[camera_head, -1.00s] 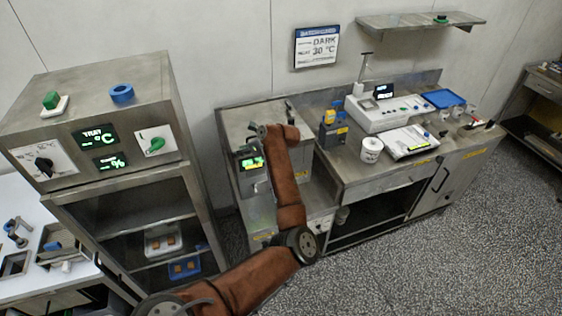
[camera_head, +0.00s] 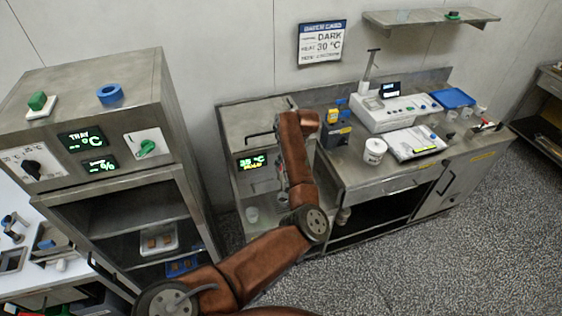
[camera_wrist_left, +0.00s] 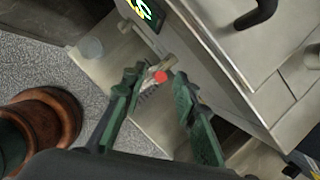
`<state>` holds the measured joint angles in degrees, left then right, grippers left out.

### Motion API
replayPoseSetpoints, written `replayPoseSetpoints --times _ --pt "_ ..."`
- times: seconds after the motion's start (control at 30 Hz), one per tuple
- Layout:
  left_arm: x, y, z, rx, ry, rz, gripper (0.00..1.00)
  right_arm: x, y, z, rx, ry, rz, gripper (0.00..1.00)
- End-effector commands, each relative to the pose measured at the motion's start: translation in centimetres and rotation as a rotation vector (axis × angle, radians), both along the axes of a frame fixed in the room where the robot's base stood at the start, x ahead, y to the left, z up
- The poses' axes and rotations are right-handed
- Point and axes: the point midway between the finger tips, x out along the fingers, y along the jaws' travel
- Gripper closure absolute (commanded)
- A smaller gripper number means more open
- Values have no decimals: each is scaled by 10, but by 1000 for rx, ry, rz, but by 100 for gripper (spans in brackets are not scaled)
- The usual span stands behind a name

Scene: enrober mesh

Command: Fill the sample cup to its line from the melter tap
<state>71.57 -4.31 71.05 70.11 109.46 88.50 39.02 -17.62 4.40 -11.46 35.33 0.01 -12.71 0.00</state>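The melter is the steel cabinet (camera_head: 245,120) with a green display reading 35 °C. In the left wrist view its tap (camera_wrist_left: 160,70) has a red end and lies between my left gripper's (camera_wrist_left: 158,76) green fingers, which are apart; contact is not clear. In the head view my arm mostly hides this gripper and the tap. My right gripper is out of view.
The bench right of the melter holds a white tub (camera_head: 374,152), a scale-like device (camera_head: 390,112), a clipboard (camera_head: 415,143) and a blue tray (camera_head: 452,98). A tall steel cabinet (camera_head: 95,110) stands at left. The speckled floor (camera_head: 440,260) in front is clear.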

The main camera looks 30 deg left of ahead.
Motion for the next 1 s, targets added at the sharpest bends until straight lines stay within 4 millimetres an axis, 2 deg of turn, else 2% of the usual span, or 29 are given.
replayPoseSetpoints --times 0.07,0.17,0.5,0.9,1.0 --pt "0 5 -9 1 2 1 73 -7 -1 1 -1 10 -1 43" --pt "0 9 -16 1 1 3 73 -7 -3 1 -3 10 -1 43" --pt "-1 12 -20 2 -1 5 73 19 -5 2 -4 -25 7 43" --pt "-1 12 -20 2 0 5 100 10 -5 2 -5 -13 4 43" --pt "-1 12 -20 2 0 5 100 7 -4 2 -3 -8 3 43"
